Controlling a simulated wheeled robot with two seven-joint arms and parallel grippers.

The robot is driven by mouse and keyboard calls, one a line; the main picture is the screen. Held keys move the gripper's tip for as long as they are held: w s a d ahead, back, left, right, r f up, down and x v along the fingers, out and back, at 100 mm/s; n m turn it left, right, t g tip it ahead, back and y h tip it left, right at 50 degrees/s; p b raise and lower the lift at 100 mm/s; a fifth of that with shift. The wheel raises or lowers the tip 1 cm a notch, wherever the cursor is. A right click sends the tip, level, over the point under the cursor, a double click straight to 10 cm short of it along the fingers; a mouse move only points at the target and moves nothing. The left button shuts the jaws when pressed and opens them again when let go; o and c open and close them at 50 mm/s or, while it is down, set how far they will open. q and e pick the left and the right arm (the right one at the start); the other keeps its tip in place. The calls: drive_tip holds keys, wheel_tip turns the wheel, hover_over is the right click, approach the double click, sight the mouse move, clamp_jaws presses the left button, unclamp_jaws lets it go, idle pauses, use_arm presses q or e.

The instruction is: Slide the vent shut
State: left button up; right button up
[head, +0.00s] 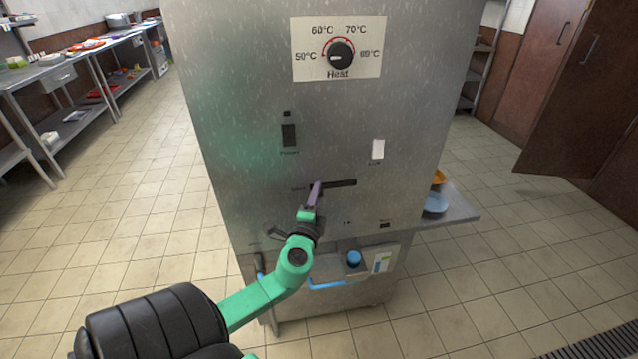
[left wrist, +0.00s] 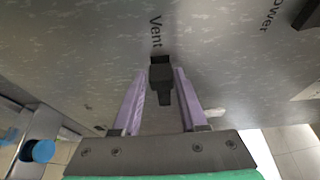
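The vent is a dark horizontal slot (head: 343,183) in the front of the steel cabinet (head: 235,100). Its dark slider knob (left wrist: 161,77) shows in the left wrist view just below the "Vent" label; in the head view my fingers mostly hide it, at the slot's left end. My left gripper (head: 316,188) is at that left end. In the left wrist view its two purple fingers (left wrist: 160,84) stand on either side of the knob, open, with narrow gaps visible. My right gripper is not in view.
A heat dial (head: 340,52) is above, with a dark power switch (head: 289,135) and a white switch (head: 378,149) below it. A blue knob (head: 353,258) and blue handle (head: 327,285) sit low. A side shelf (head: 461,207) holds bowls at right. Floor is clear on both sides.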

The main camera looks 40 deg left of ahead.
use_arm(q)
drive_tip(key=shift+o, duration=1.2)
drive_tip(key=shift+s+a, duration=0.1)
drive_tip(key=shift+s, duration=0.05)
drive_tip(key=b+v, duration=0.3)
drive_tip(key=v, duration=1.1)
drive_tip(key=shift+s, duration=0.25)
